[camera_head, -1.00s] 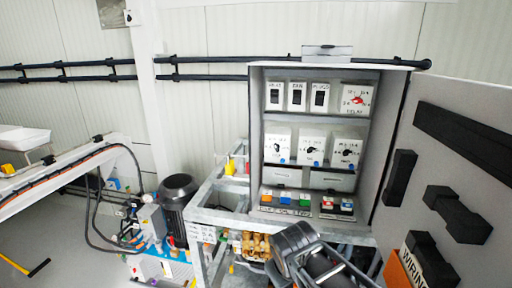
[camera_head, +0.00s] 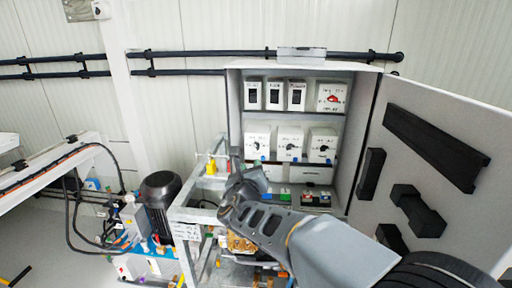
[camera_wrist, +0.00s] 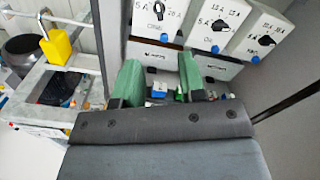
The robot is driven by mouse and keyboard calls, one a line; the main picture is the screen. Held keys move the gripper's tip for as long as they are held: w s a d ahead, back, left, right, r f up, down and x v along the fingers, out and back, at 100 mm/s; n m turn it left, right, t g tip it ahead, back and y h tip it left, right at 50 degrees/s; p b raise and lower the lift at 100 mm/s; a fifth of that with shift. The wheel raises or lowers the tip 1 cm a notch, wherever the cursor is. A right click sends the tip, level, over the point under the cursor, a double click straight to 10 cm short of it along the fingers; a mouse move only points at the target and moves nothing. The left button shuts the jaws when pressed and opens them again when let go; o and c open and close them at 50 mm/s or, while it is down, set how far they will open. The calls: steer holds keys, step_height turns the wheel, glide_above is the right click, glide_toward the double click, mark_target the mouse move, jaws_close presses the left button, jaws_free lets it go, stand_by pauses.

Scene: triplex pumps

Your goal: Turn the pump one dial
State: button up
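Three white dial boxes stand in a row in the open cabinet: left (camera_head: 257,144), middle (camera_head: 290,145) and right (camera_head: 323,146), each with a black knob. Their labels are too small to tell which is pump one. In the wrist view the left box's knob (camera_wrist: 158,10), the middle knob (camera_wrist: 218,25) and the right knob (camera_wrist: 266,41) show along the top. My gripper (camera_wrist: 160,84) has two green-padded fingers, apart and with nothing held between them. It is below the left dial and touches no dial. In the head view, my arm hides part of the cabinet's lower front.
Black switches (camera_head: 275,95) and a red-knob box (camera_head: 332,98) fill the cabinet's upper shelf. Coloured buttons (camera_head: 308,199) sit at its bottom. The open door (camera_head: 420,130) blocks the right. A yellow padlock (camera_wrist: 57,45) hangs on the frame at left.

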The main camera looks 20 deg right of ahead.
mark_target(256, 146)
steer(key=p+x, duration=0.3)
steer(key=x, duration=1)
steer(key=shift+w, duration=0.2)
jaws_close()
